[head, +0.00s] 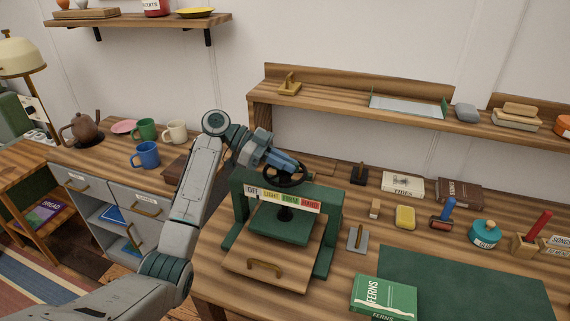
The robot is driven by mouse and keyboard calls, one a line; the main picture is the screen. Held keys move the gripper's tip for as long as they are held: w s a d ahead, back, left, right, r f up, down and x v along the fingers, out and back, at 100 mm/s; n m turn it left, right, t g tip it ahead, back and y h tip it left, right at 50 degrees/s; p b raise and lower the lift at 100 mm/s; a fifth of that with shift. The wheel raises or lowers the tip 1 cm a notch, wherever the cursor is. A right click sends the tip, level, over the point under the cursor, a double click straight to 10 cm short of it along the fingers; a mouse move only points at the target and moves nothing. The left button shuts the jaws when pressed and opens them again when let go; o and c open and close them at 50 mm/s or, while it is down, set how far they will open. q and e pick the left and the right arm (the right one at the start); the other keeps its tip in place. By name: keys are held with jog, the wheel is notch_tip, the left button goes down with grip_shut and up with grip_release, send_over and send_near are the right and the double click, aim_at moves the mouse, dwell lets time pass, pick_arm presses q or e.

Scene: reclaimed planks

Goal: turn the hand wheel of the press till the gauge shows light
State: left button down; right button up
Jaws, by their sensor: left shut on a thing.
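The green press (240,205) stands on the wooden bench. Its dark hand wheel (291,182) is on top, and my left gripper (283,164) reaches it from the upper left and is shut on its rim. The gauge strip (284,199) on the press's front reads OFF, LIGHT, FIRM and HARD in coloured fields. I cannot make out a pointer on it. The green pressing plate (281,225) hangs under the screw, over a wooden board (268,262) with a brass handle. My right gripper is out of view.
A green book (384,298) and a dark green mat (465,285) lie right of the press. Mugs (146,155) are on the left counter.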

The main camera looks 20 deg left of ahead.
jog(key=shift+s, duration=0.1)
pick_arm(q)
jog(key=c, duration=1.5)
grip_release()
